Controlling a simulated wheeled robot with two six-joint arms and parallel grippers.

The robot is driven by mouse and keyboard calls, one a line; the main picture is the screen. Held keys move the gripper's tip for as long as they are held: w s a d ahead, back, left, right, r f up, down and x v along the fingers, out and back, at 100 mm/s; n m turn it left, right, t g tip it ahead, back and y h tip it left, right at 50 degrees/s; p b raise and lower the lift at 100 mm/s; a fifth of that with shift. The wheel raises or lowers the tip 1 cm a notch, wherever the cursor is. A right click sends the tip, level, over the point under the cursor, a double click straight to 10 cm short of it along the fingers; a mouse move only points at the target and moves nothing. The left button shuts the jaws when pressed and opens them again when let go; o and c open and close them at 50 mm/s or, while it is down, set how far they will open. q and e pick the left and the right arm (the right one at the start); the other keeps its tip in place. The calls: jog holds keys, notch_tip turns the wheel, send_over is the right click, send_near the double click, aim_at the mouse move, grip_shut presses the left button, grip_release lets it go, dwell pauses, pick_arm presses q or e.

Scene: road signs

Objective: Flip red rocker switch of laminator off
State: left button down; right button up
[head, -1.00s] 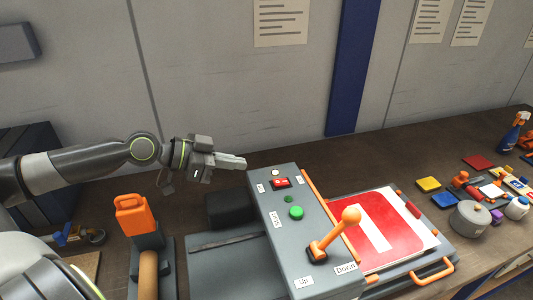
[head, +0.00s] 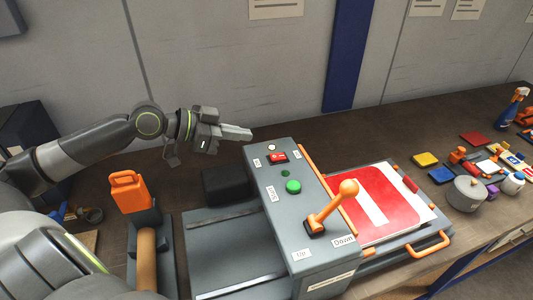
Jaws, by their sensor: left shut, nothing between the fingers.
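The laminator (head: 285,223) is a grey box with a sloped top panel on the bench. Its red rocker switch (head: 278,157) sits near the far end of the panel, below a small round white light (head: 271,147). A green button (head: 293,187) and an orange-knobbed lever (head: 333,205) are nearer to me. My left gripper (head: 247,134) is shut and empty. Its fingertips point right, and in the picture they are up and left of the switch, apart from it. My right gripper is not in view.
A red and white sign (head: 366,203) lies on the laminator's right-hand bed. An orange-handled tool (head: 128,192) stands at the left. Sponges, a metal pot (head: 467,194) and a spray bottle (head: 511,108) are at the right. A wall rises behind the bench.

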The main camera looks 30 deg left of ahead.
aim_at(267, 162)
pick_arm(q)
jog(key=x, duration=0.2)
jog(key=shift+w+d+p, duration=0.2)
jog(key=shift+w+p, duration=0.05)
jog(key=shift+p, duration=0.05)
jog(key=shift+p+x, duration=0.9)
jog(key=shift+x, duration=1.7)
notch_tip(267, 162, down, 3)
jog(key=shift+s+a+r+p, duration=0.15)
jog(key=shift+p, duration=0.45)
jog(key=shift+s+a+f, duration=0.15)
jog(key=shift+f, duration=0.6)
